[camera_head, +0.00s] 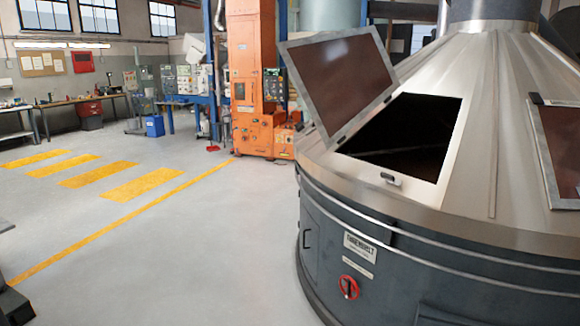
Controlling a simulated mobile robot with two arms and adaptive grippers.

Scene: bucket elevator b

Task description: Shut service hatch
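The service hatch lid (340,78) stands open and tilted up on the conical metal top of a large round machine (490,110). It is a light metal frame around a reddish-brown panel. Its lower edge lies along the left side of the hatch opening (410,130), which is dark inside. A small latch (391,179) sits on the cone just below the opening's front edge. Neither of my grippers is in view.
A second hatch (563,150) at the right edge lies flat on the cone. An orange bucket elevator (252,75) stands behind. Open grey floor (180,250) with yellow markings lies left.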

